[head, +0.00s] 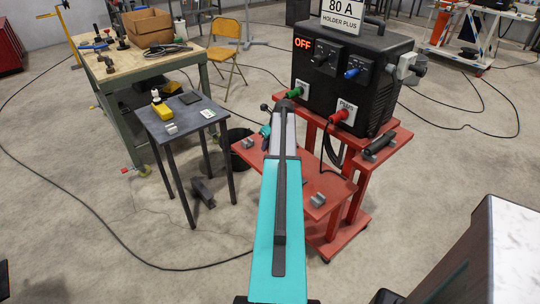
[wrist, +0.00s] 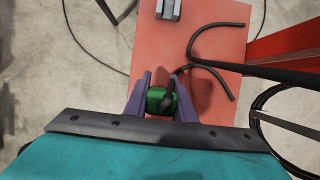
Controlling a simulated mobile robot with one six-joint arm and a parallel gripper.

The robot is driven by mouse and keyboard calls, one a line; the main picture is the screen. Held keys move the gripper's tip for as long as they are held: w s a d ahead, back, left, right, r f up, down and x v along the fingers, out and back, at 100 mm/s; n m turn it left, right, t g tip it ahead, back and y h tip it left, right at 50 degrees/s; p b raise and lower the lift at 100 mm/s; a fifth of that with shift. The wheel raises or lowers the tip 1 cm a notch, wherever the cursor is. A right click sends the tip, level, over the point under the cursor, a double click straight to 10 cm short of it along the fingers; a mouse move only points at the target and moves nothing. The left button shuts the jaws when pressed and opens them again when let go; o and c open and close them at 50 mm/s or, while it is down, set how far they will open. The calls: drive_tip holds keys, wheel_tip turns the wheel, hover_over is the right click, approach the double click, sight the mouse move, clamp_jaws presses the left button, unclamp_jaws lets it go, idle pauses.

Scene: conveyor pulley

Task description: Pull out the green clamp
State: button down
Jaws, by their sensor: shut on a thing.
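In the wrist view, my gripper (wrist: 163,84) has its two purple fingers on either side of a green piece, the green clamp (wrist: 156,101), and is shut on it. A dark part lies across the right side of the green. In the head view, a green piece (head: 293,92) sits at the left socket on the front of the black welding machine (head: 352,80). My turquoise arm reaches up toward that side, and the gripper's fingers cannot be made out there. I cannot tell from the frames whether the clamp is still seated.
A red plug (head: 338,115) sits in the right socket. Below is the red cart shelf (head: 335,184), with a grey holder (head: 317,199) and a black cable (wrist: 194,42). A small dark table (head: 182,120) with a yellow tool stands left.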

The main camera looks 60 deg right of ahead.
drive_tip(key=shift+r+p, duration=1.5)
drive_tip(key=shift+r, duration=0.85)
